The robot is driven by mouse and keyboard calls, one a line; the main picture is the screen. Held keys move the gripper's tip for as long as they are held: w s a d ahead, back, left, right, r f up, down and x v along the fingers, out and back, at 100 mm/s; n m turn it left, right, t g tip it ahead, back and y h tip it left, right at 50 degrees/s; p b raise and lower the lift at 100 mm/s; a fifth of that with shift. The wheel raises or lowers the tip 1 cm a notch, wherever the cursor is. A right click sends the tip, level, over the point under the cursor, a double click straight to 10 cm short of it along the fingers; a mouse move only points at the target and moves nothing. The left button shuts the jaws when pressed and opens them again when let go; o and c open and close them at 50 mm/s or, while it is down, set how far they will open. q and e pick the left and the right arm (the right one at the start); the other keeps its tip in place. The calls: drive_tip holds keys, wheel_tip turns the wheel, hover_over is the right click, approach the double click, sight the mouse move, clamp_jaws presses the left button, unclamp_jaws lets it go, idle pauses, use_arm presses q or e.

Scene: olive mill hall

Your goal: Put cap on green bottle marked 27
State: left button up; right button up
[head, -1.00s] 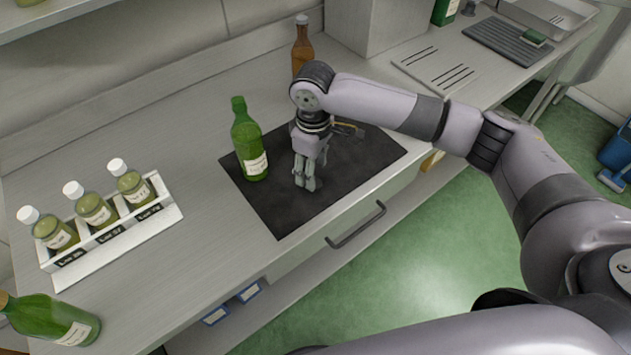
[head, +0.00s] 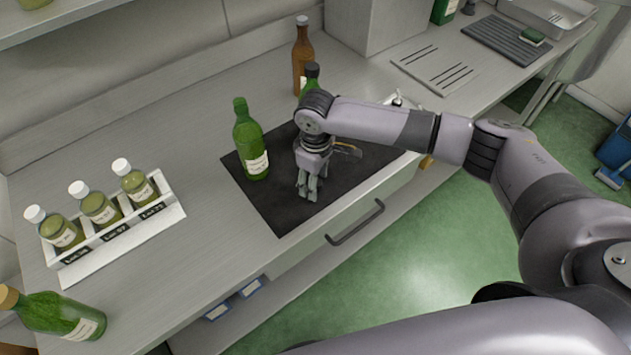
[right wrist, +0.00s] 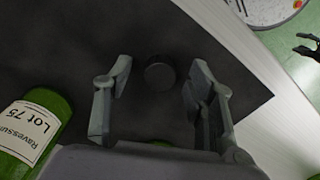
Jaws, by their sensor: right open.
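A green bottle (head: 250,145) stands upright and uncapped on the dark mat (head: 275,208). In the right wrist view its label reads Lot 75 (right wrist: 32,130). Another green bottle (head: 309,86) with a black top is mostly hidden behind my right arm; its label does not show. My right gripper (head: 308,194) points down over the mat, right of the Lot 75 bottle. In the right wrist view its fingers are open around a dark round cap (right wrist: 160,74), apart from it on both sides. My left gripper does not show in the head view.
A white rack (head: 125,232) with white-capped sample bottles stands at the left. A green bottle (head: 60,315) is at the lower left corner. A brown bottle (head: 302,60) stands behind my arm. The counter (head: 190,130) between rack and mat is clear.

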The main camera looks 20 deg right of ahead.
drive_tip(key=shift+c, duration=0.6)
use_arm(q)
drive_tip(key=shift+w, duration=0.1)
use_arm(e)
drive_tip(key=c, duration=0.7)
use_arm(q)
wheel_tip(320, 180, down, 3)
drive_tip(key=b, duration=0.3)
use_arm(e)
wheel_tip(320, 180, up, 20)
drive_tip(key=shift+r, duration=0.1)
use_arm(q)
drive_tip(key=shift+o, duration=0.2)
